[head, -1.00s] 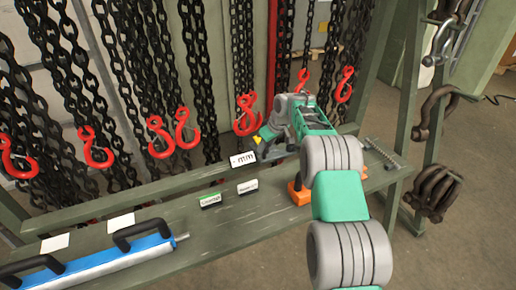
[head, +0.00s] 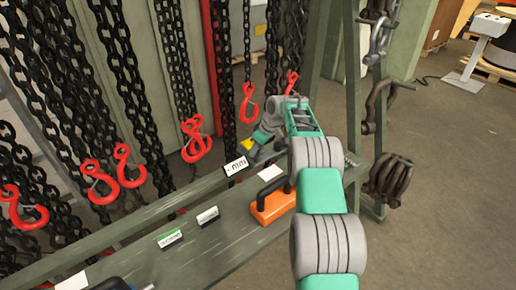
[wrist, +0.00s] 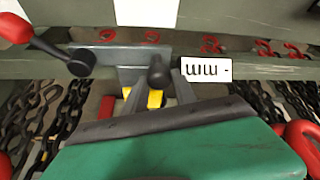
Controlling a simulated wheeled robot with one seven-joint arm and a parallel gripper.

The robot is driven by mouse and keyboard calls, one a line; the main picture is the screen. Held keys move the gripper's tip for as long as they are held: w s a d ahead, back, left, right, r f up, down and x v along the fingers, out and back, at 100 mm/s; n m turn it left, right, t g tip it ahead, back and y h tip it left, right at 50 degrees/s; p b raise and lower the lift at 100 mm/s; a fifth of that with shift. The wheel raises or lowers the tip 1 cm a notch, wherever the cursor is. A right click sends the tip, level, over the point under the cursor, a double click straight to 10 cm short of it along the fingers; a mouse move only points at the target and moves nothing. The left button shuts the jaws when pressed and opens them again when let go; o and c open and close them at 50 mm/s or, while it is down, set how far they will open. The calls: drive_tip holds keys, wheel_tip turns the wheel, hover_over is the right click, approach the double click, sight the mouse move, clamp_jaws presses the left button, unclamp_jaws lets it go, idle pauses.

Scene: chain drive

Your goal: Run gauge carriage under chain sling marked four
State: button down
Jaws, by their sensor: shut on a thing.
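My gripper (head: 247,147) is at the rear rail of the green bench, its yellow fingertips closed. In the wrist view the fingertips (wrist: 141,98) are shut around a dark upright post beside a black knob (wrist: 160,73) on a grey carriage plate (wrist: 120,55). A white "mm" label (head: 236,166) sits at the carriage; it reads upside down in the wrist view (wrist: 206,69). A single red sling hook (head: 248,103) hangs just above and behind my gripper. Other red hooks (head: 196,143) hang to the left. I cannot read any sling's number.
An orange block (head: 272,205) with a black handle stands on the bench before my forearm. Small cards (head: 207,215) lie on the bench to the left. Heavy dark shackles (head: 391,178) hang on the right post. A red-ended crank (wrist: 50,43) shows in the wrist view.

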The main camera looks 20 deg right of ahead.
drive_tip(key=shift+a, duration=0.2)
drive_tip(key=c, duration=1)
unclamp_jaws()
drive_tip(key=shift+a, duration=0.1)
drive_tip(key=shift+s+r, duration=0.1)
drive_tip(key=shift+r, duration=0.2)
drive_tip(key=v, duration=0.7)
drive_tip(key=shift+s+r, duration=0.1)
drive_tip(key=shift+r, duration=0.05)
